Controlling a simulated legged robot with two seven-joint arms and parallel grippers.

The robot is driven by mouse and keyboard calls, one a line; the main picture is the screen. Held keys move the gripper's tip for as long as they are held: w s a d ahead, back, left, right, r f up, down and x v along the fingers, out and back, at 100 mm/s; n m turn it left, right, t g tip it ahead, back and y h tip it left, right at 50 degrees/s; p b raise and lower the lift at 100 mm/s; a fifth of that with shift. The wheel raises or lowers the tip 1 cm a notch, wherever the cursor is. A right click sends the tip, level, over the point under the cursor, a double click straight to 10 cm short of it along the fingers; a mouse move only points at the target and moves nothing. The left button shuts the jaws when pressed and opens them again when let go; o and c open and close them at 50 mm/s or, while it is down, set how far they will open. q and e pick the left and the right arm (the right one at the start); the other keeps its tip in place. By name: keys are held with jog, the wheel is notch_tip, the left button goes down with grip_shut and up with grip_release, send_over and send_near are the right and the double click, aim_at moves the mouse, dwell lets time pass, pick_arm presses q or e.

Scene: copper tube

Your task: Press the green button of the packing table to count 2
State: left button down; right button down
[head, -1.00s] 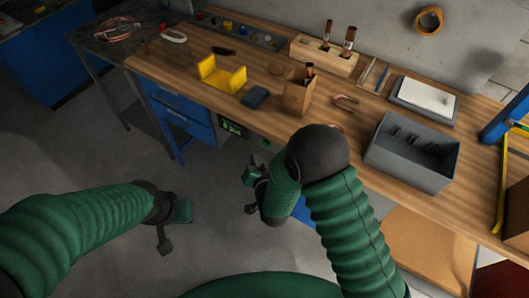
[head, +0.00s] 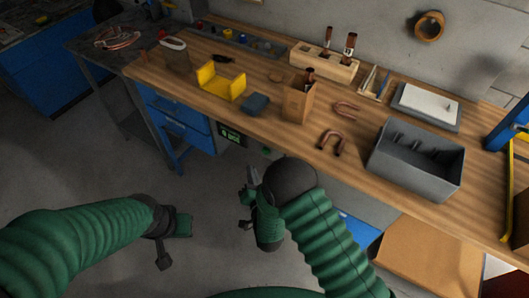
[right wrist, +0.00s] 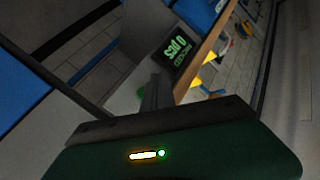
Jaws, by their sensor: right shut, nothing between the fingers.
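The packing table (head: 200,75) has a small dark counter display (head: 231,134) with green characters on its front edge. The display shows turned in the right wrist view (right wrist: 176,50); I cannot read its count surely. A small green spot, seemingly the green button (right wrist: 141,92), shows beside my right fingers in the right wrist view, partly hidden. My right gripper (head: 252,177) is shut and empty, below the table's front edge and right of the display. I cannot tell whether it touches the button. My left gripper (head: 178,227) hangs low over the floor, its jaws unclear.
On the table are a yellow holder (head: 220,84), a cardboard box (head: 298,103), copper bends (head: 331,140) and a grey bin (head: 420,175). Blue drawers (head: 178,118) stand below at left. A brown carton (head: 425,262) sits below at right.

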jog(key=w+d, duration=0.1)
jog(key=w, duration=0.1)
jog(key=w+d, duration=0.2)
jog(key=shift+b, duration=0.35)
jog(key=shift+w, duration=0.15)
dwell(1.6)
jog(key=shift+w+d, duration=0.2)
jog(key=shift+d, duration=0.05)
jog(key=shift+w+d+r, duration=0.1)
jog(key=shift+w+d, duration=0.25)
jog(key=shift+w, duration=0.1)
dwell(0.7)
jog(key=shift+s+a, duration=0.6)
jog(key=shift+s, duration=0.2)
jog(key=shift+s+a, duration=0.75)
jog(key=shift+s, duration=0.3)
jog(key=shift+s+a, duration=0.7)
jog(key=shift+s, duration=0.3)
